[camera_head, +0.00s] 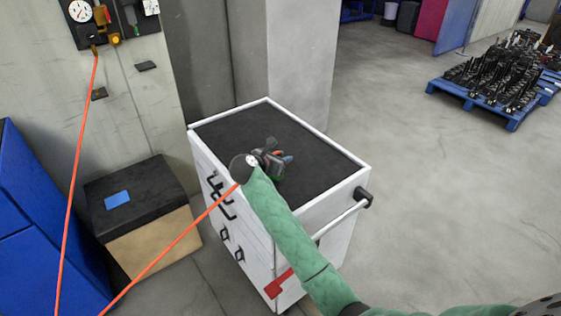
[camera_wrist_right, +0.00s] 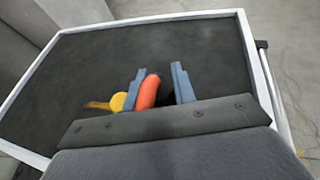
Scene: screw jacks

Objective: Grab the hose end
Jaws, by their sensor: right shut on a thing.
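The orange hose (camera_head: 165,246) hangs from a wall unit, loops below the picture's edge and rises to my right gripper (camera_head: 272,160) over the white cart. In the right wrist view, the orange hose end (camera_wrist_right: 148,92) lies between the two blue-grey fingers of my right gripper (camera_wrist_right: 160,80), which is shut on it. A yellow piece (camera_wrist_right: 117,102) shows just left of the fingers. In the head view my wrist and green-sleeved arm hide most of the hose end. My left gripper is not in view.
The white cart (camera_head: 368,180) has a bare black top (camera_head: 315,155) and a side handle (camera_head: 342,217). A black-topped box (camera_head: 150,190) and a blue cabinet (camera_head: 40,235) stand at left. A blue pallet (camera_head: 512,123) with dark parts is at the far right. Open floor lies between.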

